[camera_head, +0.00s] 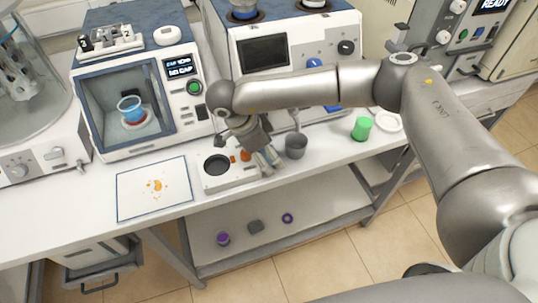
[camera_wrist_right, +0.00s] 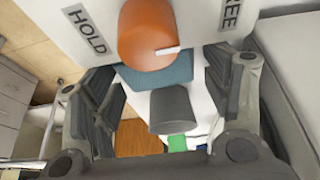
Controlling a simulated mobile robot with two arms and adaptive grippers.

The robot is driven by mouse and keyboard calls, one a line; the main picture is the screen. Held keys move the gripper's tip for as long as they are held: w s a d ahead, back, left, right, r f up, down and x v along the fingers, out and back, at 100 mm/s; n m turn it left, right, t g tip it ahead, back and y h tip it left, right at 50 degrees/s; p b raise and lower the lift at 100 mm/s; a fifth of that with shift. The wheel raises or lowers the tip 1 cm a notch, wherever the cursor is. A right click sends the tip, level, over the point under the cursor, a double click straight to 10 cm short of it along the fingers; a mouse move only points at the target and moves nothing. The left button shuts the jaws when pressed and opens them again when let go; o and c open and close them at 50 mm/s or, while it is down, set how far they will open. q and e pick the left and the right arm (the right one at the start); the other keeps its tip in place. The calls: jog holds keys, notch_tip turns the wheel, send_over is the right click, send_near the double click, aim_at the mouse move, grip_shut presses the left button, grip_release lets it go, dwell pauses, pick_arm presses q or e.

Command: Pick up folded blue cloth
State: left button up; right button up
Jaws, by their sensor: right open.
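In the head view I cannot clearly make out the cloth; my right gripper covers that spot. My right gripper (camera_head: 266,158) is low over the bench, beside a white unit with a dark round plate. In the wrist view its two fingers (camera_wrist_right: 162,80) stand apart on either side of the cloth, with nothing gripped. Whether they touch the bench or cloth I cannot tell. My left gripper is out of view.
A grey cup (camera_head: 296,147) stands just right of the gripper, and a green cup (camera_head: 362,128) farther right. The white unit (camera_head: 217,184) is at left. A white mat (camera_head: 130,204) with orange splashes lies farther left. Large instruments line the back.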

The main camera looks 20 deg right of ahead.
jog(key=c, duration=0.5)
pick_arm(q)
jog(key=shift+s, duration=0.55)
pick_arm(e)
jog(key=shift+r, duration=0.15)
jog(key=shift+r, duration=0.55)
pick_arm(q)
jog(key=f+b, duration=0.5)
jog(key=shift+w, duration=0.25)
pick_arm(e)
jog(key=s+a+r, duration=0.1)
jog(key=s+r, duration=0.3)
jog(key=s+a+r, duration=0.1)
jog(key=s+r, duration=0.2)
jog(key=s, duration=0.2)
jog(key=s+a+r, duration=0.1)
jog(key=s+r, duration=0.3)
jog(key=shift+s+a+r, duration=0.25)
jog(key=shift+s+r, duration=0.1)
